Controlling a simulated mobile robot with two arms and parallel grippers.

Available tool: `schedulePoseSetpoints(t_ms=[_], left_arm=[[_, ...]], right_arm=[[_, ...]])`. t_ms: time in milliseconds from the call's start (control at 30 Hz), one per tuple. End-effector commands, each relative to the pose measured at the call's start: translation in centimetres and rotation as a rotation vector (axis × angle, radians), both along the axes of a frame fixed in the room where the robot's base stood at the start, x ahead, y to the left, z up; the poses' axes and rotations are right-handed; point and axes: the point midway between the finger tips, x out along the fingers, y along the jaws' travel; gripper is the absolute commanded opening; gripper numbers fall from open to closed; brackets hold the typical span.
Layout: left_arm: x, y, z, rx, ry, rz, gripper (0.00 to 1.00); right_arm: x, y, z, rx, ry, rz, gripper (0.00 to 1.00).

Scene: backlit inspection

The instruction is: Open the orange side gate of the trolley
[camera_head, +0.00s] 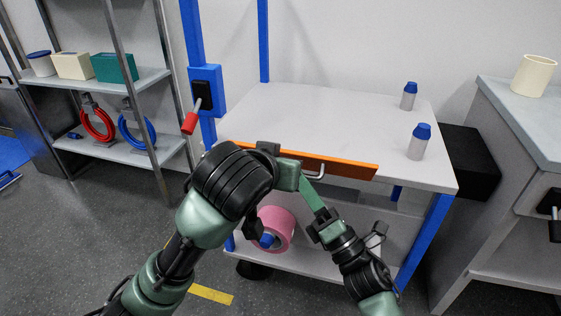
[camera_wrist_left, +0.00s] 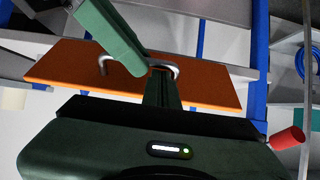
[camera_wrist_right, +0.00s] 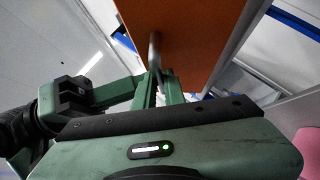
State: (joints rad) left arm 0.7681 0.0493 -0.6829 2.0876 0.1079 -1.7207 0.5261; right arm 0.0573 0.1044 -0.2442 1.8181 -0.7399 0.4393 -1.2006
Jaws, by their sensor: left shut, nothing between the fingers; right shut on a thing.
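The orange side gate (camera_head: 345,169) is a long narrow board along the front edge of the trolley top (camera_head: 320,115). It also shows in the left wrist view (camera_wrist_left: 210,85) and the right wrist view (camera_wrist_right: 185,35). Its metal bar handle (camera_wrist_right: 155,50) is on the outer face. My right gripper (camera_head: 305,184) is shut on the handle, with its fingers (camera_wrist_right: 160,88) at the bar. My left gripper (camera_head: 292,172) is shut and empty, close beside the handle and the right gripper; its fingers (camera_wrist_left: 162,85) partly cover the gate. My left arm hides the gate's left part in the head view.
A red-tipped lever (camera_head: 190,122) sticks out of a blue bracket (camera_head: 206,90) on the trolley post. Two blue-capped bottles (camera_head: 418,142) stand on the trolley top. A pink roll (camera_head: 275,229) lies on its lower shelf. A shelf rack stands left; a grey bench (camera_head: 520,125) stands right.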

Motion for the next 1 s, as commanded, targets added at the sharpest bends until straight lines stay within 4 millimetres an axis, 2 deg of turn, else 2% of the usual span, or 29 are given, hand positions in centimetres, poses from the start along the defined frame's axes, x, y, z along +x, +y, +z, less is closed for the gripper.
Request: schedulePoseSetpoints(t_ms=[67, 333, 367, 400, 433, 767, 1000], left_arm=[[-0.5, 0.1, -1.1, 0.0, -0.005, -0.002, 0.0], [-0.6, 0.0, -1.4, 0.003, -0.004, -0.004, 0.0], [-0.6, 0.0, -1.4, 0.002, -0.003, -0.004, 0.0], [-0.6, 0.0, -1.4, 0.002, -0.003, -0.004, 0.0], [-0.6, 0.0, -1.4, 0.002, -0.003, -0.004, 0.0], [-0.5, 0.1, -1.2, 0.001, -0.008, -0.003, 0.0], [-0.5, 0.1, -1.0, -0.002, -0.013, -0.002, 0.0]], right_arm=[[0.1, -0.1, 0.1, 0.001, -0.001, -0.003, 0.0], [0.2, -0.2, 0.4, 0.004, -0.005, -0.006, 0.0], [0.2, -0.2, 0.4, 0.004, -0.006, -0.005, 0.19], [0.2, -0.2, 0.5, 0.004, -0.006, -0.006, 0.3], [0.2, -0.2, 0.4, 0.004, -0.006, -0.005, 0.33], [-0.2, -0.5, -0.1, 0.002, -0.001, -0.006, 0.33], [-3.1, -2.6, -2.4, 0.002, 0.003, -0.004, 0.33]])
